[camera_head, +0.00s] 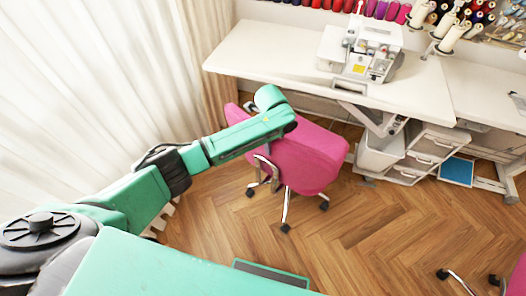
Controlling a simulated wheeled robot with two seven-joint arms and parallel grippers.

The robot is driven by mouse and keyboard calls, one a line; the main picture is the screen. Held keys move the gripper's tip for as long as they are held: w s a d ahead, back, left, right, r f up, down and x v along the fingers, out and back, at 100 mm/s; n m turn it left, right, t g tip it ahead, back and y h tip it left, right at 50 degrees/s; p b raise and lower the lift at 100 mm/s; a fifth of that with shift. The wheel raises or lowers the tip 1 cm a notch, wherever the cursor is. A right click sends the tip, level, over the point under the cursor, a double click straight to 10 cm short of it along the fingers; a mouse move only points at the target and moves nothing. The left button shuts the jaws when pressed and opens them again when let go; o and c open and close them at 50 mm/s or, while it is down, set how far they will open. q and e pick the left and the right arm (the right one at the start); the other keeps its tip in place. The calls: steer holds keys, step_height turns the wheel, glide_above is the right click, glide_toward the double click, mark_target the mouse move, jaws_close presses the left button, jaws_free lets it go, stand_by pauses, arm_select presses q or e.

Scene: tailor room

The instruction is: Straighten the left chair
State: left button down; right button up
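The left chair (308,160) is pink, with a metal star base on casters. It stands on the floor in front of the left part of the white sewing table and is turned at an angle to it. My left arm reaches in from the left and crosses over the chair, covering part of it. The arm's far end is above the chair; a small dark part (249,107) beyond the forearm may be my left gripper, but its fingers cannot be made out. I cannot tell whether it touches the chair. My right gripper is out of view.
The white sewing table (265,48) carries a sewing machine (372,50). White drawers (428,147) stand under it. A second pink chair (518,277) is cut off at lower right. A pale curtain (90,80) hangs at left. The wooden floor between the chairs is clear.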

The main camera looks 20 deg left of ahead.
arm_select(q)
steer(key=shift+s+d+r+n+p, duration=0.2)
steer(key=shift+s+d+p, duration=0.1)
steer(key=shift+d, duration=0.25)
steer(key=shift+s+d+r+n+p, duration=0.15)
steer(key=shift+s+d+n+p, duration=0.1)
steer(key=shift+d, duration=0.3)
steer(key=d+n, duration=0.1)
steer(key=d, duration=0.1)
steer(key=d+n, duration=0.1)
steer(key=d, duration=0.2)
steer(key=shift+d+f+n, duration=0.15)
steer(key=shift+d+n, duration=0.05)
steer(key=shift+n, duration=0.05)
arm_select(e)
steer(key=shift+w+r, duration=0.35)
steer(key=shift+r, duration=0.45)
arm_select(q)
steer(key=shift+c, duration=1.8)
jaws_free()
steer(key=o, duration=0.3)
steer(key=shift+f, duration=0.15)
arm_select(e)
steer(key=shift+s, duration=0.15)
arm_select(q)
steer(key=shift+o, duration=0.2)
